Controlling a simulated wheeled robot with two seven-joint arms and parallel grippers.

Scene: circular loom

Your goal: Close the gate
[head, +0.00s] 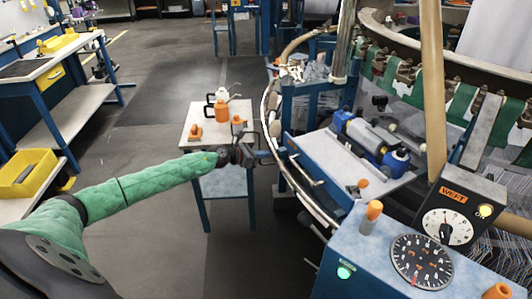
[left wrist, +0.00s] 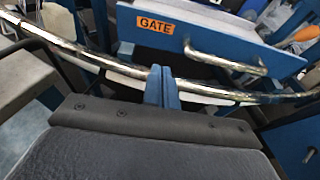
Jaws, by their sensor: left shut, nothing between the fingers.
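The gate (left wrist: 190,38) is a blue panel with an orange GATE label and a chrome bar handle (left wrist: 225,62) on its front face. In the head view, the blue front face of the gate (head: 326,190) shows below a pale top surface, right of my left gripper. My left gripper (head: 268,157) is shut and empty, on the outer side of the curved rail. In the left wrist view, its blue fingertips (left wrist: 162,78) are together in front of the rail, left of and slightly below the handle. Whether they touch the rail, I cannot tell. My right gripper is not in view.
The curved chrome rail (left wrist: 90,58) crosses between my gripper and the gate. A small table (head: 202,125) with orange items stands behind my left arm. A control console (head: 362,250) with dials is at the lower right. Open floor (head: 150,90) lies to the left.

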